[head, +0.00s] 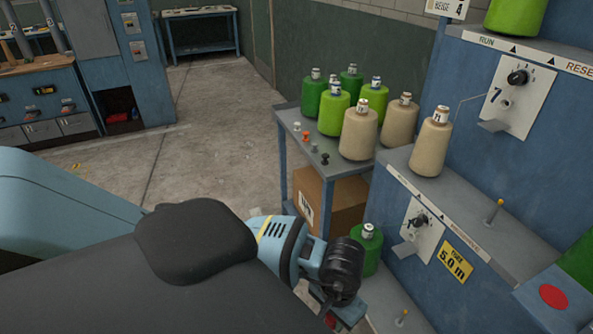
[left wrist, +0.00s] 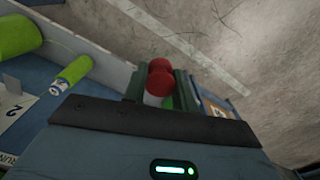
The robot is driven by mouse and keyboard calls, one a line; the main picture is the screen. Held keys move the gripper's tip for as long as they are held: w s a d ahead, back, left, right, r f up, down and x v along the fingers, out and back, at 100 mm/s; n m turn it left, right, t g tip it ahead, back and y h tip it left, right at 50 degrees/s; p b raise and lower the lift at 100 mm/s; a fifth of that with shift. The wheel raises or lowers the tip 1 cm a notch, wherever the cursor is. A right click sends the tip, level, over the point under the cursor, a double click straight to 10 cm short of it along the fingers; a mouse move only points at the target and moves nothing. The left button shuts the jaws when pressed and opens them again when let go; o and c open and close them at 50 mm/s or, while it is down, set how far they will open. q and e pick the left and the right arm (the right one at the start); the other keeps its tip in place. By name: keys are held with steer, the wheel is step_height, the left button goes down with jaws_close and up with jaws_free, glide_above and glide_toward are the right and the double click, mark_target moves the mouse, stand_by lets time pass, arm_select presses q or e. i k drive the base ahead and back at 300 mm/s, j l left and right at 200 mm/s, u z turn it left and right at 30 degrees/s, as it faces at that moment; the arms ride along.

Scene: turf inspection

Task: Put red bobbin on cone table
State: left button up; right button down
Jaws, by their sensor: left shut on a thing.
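The red bobbin (left wrist: 160,78) is held between the two fingers of my left gripper (left wrist: 160,92) in the left wrist view, with a pale part below its red end. In the head view my left gripper (head: 338,308) is low at the bottom centre, and only a bit of red (head: 330,321) shows by its fingers. The cone table (head: 333,171) stands above and beyond it, with green and beige yarn cones on top. Small white, orange (head: 306,137) and dark bobbins stand along its left side. My right gripper is out of view.
A blue machine (head: 470,205) with shelves and dials stands right of the cone table. A cardboard box (head: 325,200) sits under the table, and a green cone (head: 367,250) stands low beside my left gripper. The concrete floor (head: 205,150) to the left is open.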

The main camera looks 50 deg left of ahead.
mark_target(284, 114)
steer(key=i+j, duration=0.1)
steer(key=j, duration=0.35)
steer(key=i+j, duration=0.1)
steer(key=j, duration=0.35)
steer(key=i+j, duration=0.1)
steer(key=j, duration=0.35)
steer(key=i+j, duration=0.1)
steer(key=j, duration=0.35)
steer(key=i+j, duration=0.1)
steer(key=j, duration=0.35)
steer(key=i+j, duration=0.1)
steer(key=j, duration=0.3)
steer(key=i+j, duration=0.15)
steer(key=j, duration=0.3)
steer(key=i+j, duration=0.15)
steer(key=j, duration=0.25)
steer(key=i+j, duration=0.1)
steer(key=j, duration=0.3)
steer(key=i+j, duration=0.6)
steer(key=j, duration=0.25)
